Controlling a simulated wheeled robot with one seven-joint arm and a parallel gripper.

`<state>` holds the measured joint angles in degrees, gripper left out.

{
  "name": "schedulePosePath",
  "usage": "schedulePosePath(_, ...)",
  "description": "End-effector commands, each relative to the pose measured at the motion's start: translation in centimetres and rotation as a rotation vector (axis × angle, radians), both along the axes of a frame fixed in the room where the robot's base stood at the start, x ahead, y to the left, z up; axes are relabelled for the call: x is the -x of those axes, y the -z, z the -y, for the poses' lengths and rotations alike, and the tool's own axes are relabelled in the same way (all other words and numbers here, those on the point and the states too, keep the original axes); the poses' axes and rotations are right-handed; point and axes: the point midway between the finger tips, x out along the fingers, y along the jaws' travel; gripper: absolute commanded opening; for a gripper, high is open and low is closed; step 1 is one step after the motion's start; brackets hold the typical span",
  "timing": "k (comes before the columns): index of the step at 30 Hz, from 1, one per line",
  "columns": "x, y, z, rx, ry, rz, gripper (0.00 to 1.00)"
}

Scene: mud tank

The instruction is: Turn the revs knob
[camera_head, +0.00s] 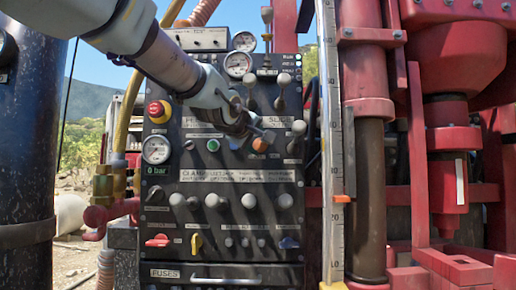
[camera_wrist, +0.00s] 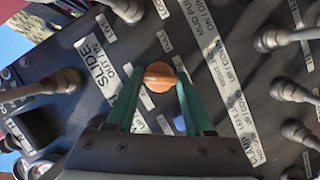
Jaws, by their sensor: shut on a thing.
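An orange round knob (camera_head: 259,146) with a pale pointer line sits on the black control panel (camera_head: 165,210); I cannot read a label that marks it as the revs knob. My gripper (camera_head: 262,137) reaches it from the upper left. In the wrist view the orange knob (camera_wrist: 158,77) lies between the two green fingertips of my gripper (camera_wrist: 159,76), one on each side, and the jaws are shut on it. The pointer line runs roughly sideways in that view. Part of the panel behind my gripper is hidden in the head view.
A green button (camera_head: 213,145) and several grey levers (camera_head: 249,201) surround the knob. Below are a red knob (camera_head: 159,241) and a yellow knob (camera_head: 196,243). Gauges (camera_head: 238,64) and a red emergency button (camera_head: 159,111) sit higher. A ruler post (camera_head: 333,150) and red machinery stand right.

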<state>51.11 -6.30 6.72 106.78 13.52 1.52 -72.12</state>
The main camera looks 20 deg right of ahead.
Motion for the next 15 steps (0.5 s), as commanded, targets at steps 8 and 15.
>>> schedulePosePath(8,-0.03,0.36,0.02,-0.124,-0.001,0.059,0.00)
schedulePosePath(15,-0.01,0.15,0.06,-0.169,0.000,0.078,0.00)
